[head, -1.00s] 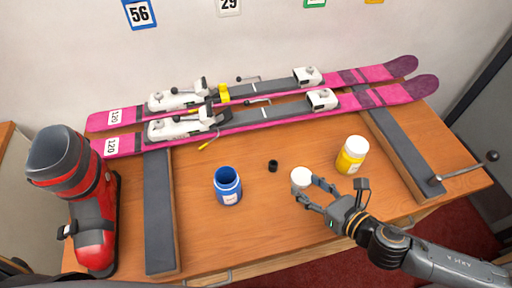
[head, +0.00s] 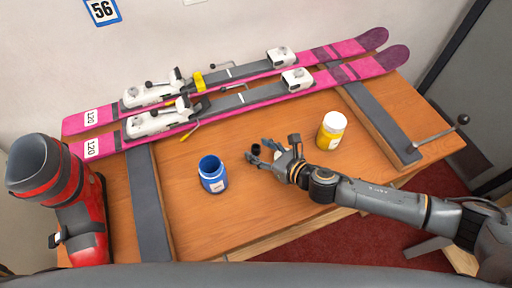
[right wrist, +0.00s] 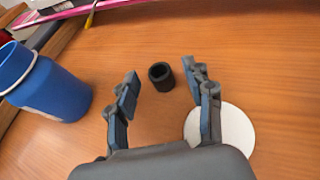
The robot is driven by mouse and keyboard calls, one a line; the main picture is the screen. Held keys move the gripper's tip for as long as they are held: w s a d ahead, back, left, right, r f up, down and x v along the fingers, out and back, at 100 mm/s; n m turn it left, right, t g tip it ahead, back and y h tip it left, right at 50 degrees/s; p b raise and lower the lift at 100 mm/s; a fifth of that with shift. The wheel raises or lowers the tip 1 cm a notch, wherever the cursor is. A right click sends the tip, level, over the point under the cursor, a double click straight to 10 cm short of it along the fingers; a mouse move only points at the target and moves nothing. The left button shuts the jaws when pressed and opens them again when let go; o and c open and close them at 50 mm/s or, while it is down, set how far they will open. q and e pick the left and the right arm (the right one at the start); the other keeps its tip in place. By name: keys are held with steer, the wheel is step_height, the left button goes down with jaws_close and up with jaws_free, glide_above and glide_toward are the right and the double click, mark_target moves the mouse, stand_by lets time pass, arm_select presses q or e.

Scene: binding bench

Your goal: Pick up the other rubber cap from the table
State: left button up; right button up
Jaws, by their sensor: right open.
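The rubber cap is a small black hollow cylinder standing on the wooden table; it shows in the head view (head: 255,148) and in the right wrist view (right wrist: 161,76). My right gripper (head: 257,151) is open and empty. In the right wrist view its two fingertips (right wrist: 164,80) lie on either side of the cap, with gaps on both sides. I cannot tell how high the fingers are above the table. My left gripper is in neither view.
A white round object (right wrist: 232,130) lies partly under one right finger. An open blue jar (head: 213,175) stands left of the cap. A yellow jar with white lid (head: 331,130) stands right. Pink skis (head: 350,70) lie behind. A red ski boot (head: 85,215) stands left.

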steer(key=shift+x, duration=1.2)
steer(key=shift+d, duration=0.1)
steer(key=c, duration=1)
steer(key=shift+o, duration=0.2)
steer(key=shift+r, duration=0.2)
